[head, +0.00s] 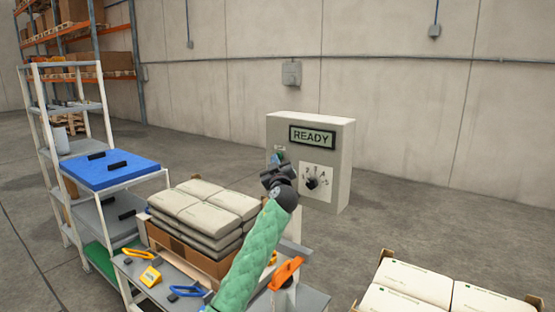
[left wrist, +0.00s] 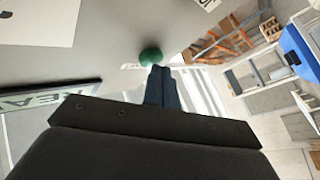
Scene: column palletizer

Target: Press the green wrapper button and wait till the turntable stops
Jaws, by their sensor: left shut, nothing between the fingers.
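The green button (left wrist: 151,55) shows in the left wrist view as a small dome on the box face. My left gripper (head: 272,172) is in front of the box's left part, shut and empty. Its fingertips (left wrist: 161,70) appear very close to the button; I cannot tell whether they touch. In the head view the gripper mostly hides the button. No turntable can be made out. My right gripper is not in view.
A white rack (head: 70,155) with a blue tray (head: 110,171) stands at left. More bags (head: 410,285) are at the lower right. The floor right of the box is clear.

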